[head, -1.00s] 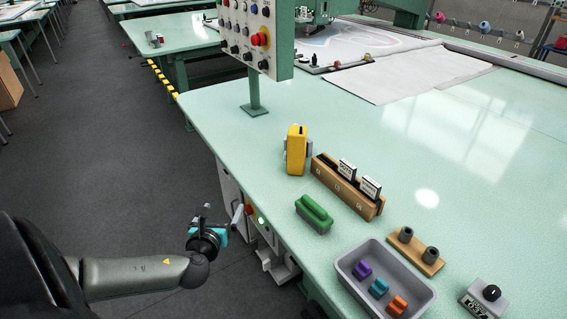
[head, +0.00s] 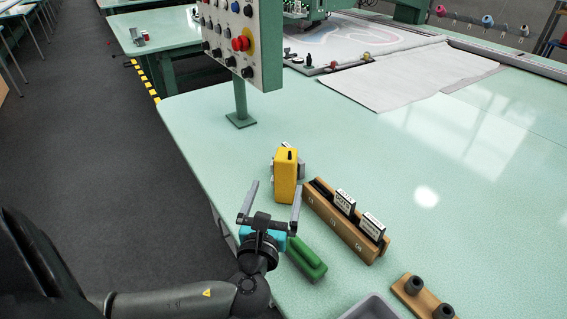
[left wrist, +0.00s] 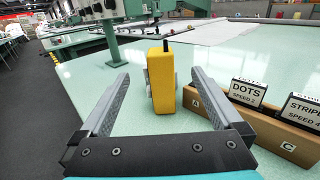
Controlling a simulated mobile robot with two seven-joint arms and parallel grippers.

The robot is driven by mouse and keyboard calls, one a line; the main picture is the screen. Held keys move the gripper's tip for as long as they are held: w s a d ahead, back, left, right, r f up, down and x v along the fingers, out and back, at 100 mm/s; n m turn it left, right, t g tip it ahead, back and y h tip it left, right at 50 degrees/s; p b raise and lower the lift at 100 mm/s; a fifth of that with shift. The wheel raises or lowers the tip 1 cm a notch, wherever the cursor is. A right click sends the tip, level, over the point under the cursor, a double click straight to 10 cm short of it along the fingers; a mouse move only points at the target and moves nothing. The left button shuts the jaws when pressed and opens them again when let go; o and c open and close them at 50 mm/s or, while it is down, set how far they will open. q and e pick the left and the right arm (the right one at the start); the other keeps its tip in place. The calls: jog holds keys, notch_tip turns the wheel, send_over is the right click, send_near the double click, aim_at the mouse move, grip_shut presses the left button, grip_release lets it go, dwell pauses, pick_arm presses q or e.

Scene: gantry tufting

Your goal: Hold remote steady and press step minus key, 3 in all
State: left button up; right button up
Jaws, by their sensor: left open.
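The yellow remote (head: 286,176) stands upright on the green table in a grey holder, left of a wooden card rack. It also shows in the left wrist view (left wrist: 162,82), straight ahead between my fingers but farther off. My left gripper (head: 275,188) is open and empty, over the table's near edge just in front of the remote; its fingers (left wrist: 160,84) point toward it and appear apart from it. The step minus key cannot be made out. My right gripper is not in view.
The wooden rack (head: 322,216) with cards stands close right of the remote. A grey tray (head: 370,307) and a wooden peg block (head: 411,294) are nearer. A control panel (head: 238,40) rises behind; the table's middle is clear.

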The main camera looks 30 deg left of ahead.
aim_at(286, 153)
pick_arm(q)
jog(key=b+x, duration=0.2)
jog(key=x, duration=1)
jog(key=shift+w, duration=0.3)
jog(key=shift+w+a, duration=0.15)
jog(key=shift+w, duration=0.15)
jog(key=c, duration=0.7)
grip_shut()
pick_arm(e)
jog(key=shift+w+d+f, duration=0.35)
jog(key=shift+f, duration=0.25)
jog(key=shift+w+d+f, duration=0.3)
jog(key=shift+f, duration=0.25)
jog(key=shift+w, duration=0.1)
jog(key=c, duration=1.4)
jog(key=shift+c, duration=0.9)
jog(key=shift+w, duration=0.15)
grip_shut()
